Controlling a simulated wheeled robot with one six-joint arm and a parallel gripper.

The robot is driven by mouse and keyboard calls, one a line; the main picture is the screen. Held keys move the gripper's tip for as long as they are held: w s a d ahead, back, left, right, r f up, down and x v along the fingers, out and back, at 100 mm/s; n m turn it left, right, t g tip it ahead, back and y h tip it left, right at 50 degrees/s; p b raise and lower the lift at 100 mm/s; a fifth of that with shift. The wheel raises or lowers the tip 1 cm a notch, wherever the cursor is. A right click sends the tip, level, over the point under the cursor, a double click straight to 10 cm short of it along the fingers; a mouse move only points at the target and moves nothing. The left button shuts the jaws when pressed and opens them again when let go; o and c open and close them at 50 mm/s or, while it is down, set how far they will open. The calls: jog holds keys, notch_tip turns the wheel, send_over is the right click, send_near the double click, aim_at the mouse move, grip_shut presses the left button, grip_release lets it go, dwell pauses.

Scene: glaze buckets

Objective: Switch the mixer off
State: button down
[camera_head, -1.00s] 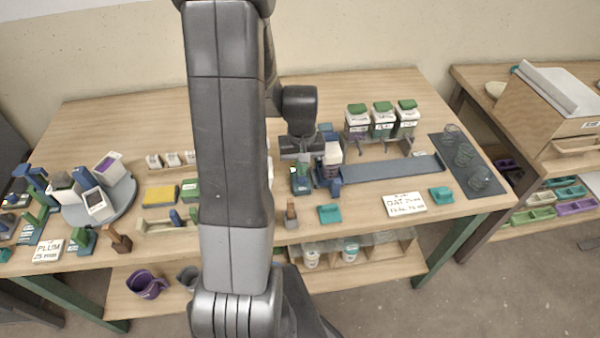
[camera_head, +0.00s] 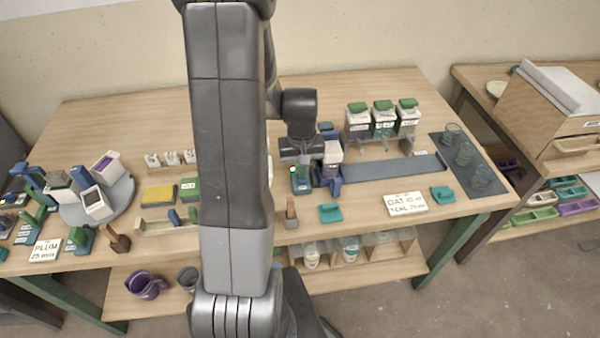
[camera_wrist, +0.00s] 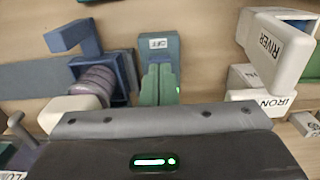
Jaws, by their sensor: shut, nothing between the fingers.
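The mixer is a blue stand (camera_head: 328,176) with a pale and purple bucket (camera_head: 333,153) at it, right of my gripper in the head view. In the wrist view the blue stand (camera_wrist: 124,72) and purple bucket (camera_wrist: 97,84) are on the left. A small blue-green switch box (camera_head: 301,182) stands left of the mixer. In the wrist view the box (camera_wrist: 158,58) bears a label that seems to read OFF. My arm hides part of the bench.
A long grey-blue strip (camera_head: 392,168) runs right of the mixer to a dark mat (camera_head: 468,160) with clear glasses. Several green-lidded jars (camera_head: 383,120) stand behind. Pale containers marked RIVER (camera_wrist: 280,48) and IRON (camera_wrist: 262,102) are close on the right in the wrist view.

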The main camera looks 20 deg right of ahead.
jog(key=shift+f+b, duration=0.3)
jog(key=shift+f, duration=0.1)
jog(key=shift+r, duration=0.15)
jog(key=shift+r+p, duration=2.6)
jog(key=shift+r, duration=0.85)
jog(key=shift+f, duration=0.1)
notch_tip(320, 180, down, 7)
jog(key=b, duration=0.5)
jog(key=shift+f, duration=0.1)
jog(key=shift+r, duration=0.2)
